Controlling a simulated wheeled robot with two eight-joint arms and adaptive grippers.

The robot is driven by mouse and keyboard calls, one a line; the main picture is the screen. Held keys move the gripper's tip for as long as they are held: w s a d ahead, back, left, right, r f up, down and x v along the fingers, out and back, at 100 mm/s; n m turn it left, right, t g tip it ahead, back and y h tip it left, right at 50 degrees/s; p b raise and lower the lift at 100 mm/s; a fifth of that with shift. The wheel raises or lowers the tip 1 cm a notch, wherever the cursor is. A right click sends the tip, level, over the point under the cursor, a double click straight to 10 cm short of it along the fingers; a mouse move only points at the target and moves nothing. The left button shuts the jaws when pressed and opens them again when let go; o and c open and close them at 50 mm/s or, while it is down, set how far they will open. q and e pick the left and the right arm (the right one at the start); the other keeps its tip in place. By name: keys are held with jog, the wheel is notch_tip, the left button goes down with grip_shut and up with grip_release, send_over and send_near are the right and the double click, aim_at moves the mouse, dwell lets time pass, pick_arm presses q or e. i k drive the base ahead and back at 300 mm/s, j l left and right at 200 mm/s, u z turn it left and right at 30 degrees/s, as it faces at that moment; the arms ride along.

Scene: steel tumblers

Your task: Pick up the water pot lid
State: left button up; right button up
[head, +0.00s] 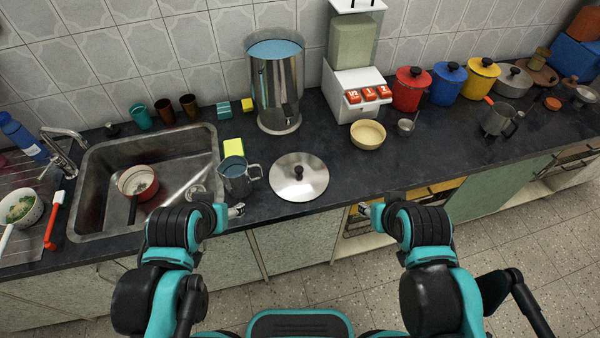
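The water pot lid (315,184) is a round steel disc with a black knob (299,174) on top. It lies flat on the dark counter near the front edge. The tall steel water pot (277,100) stands behind it, uncovered, with water showing inside. My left gripper (238,210) is at the counter's front edge, left of the lid and apart from it. My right gripper (364,209) is to the right of the lid, in front of the counter edge, also apart from it. Both grippers are small in view, and their finger openings are hard to make out.
A steel jug (238,182) of water stands just left of the lid. A sink (95,178) holding a red pot is further left. A cream bowl (368,135) and white dispenser (350,80) stand right of the water pot. Coloured pots (410,92) line the right.

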aim_at(298, 176)
jog(key=i+l, duration=0.15)
jog(key=l, duration=0.2)
jog(key=i+l, duration=0.1)
jog(key=l, duration=0.3)
jog(key=i+l, duration=0.15)
jog(key=l, duration=0.2)
jog(key=i+l, duration=0.1)
jog(key=l, duration=0.25)
